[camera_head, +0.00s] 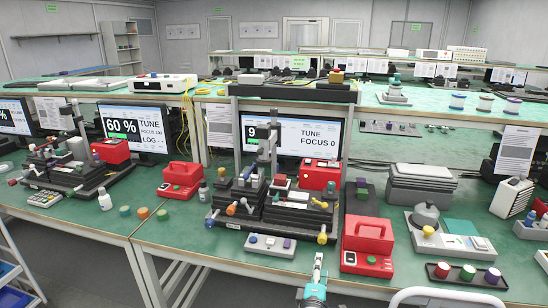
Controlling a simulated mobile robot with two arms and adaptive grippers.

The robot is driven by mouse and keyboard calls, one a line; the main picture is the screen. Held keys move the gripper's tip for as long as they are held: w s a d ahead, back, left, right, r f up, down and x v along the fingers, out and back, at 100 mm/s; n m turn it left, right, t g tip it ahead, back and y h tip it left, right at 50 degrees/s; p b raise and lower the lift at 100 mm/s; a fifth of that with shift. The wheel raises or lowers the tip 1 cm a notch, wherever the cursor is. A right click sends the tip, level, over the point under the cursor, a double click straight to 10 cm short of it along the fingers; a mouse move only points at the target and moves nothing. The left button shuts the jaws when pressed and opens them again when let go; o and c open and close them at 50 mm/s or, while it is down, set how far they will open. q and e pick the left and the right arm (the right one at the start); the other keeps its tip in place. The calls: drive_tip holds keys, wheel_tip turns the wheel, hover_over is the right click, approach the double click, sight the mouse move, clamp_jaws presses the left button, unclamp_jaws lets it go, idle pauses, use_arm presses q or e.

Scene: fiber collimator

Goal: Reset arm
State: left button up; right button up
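One of my grippers (318,262), probably the right, comes up from the bottom edge, right of centre, on a teal wrist. It is in front of the bench edge. It is small and narrow here, so I cannot tell if its fingers are open or shut, and I see nothing clearly held in it. My other gripper is out of view. Behind it on the green bench stands the central optical stage (275,205), with a red box (319,175) on it. The monitor (292,133) behind shows "TUNE FOCUS 0"; part of its percentage is hidden by the stage post.
A red case (368,236) and a white-and-grey device (447,235) stand to the right. A dark tray (466,275) holds coloured caps near the front edge. A small button box (270,245) lies before the stage. A second stage (72,165) stands left.

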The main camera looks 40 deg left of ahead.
idle(0.7)
use_arm(q)
drive_tip(key=s+d+f+m+g+h, duration=0.25)
drive_tip(key=s+d+f+m, duration=0.3)
drive_tip(key=f, duration=0.45)
drive_tip(key=s+d+f+m+g+h, duration=0.1)
drive_tip(key=s+d+f+m+h, duration=0.4)
drive_tip(key=f, duration=0.5)
drive_tip(key=s+d+f+m+g+h, duration=0.2)
drive_tip(key=s+d+f+m, duration=0.3)
drive_tip(key=f, duration=0.6)
drive_tip(key=s+a+f+m+g, duration=0.1)
drive_tip(key=s+f+m+g, duration=0.2)
drive_tip(key=s, duration=0.8)
drive_tip(key=s+a+f+m+g, duration=0.1)
drive_tip(key=s+f+m+g, duration=0.2)
drive_tip(key=s, duration=0.9)
drive_tip(key=s+a+f+m+g, duration=0.1)
drive_tip(key=s+f+m+g, duration=0.2)
drive_tip(key=s+f+m, duration=0.3)
drive_tip(key=s+f, duration=0.4)
drive_tip(key=s, duration=0.2)
drive_tip(key=shift+s+m, duration=0.15)
drive_tip(key=shift+m, duration=0.2)
drive_tip(key=shift+d, duration=0.1)
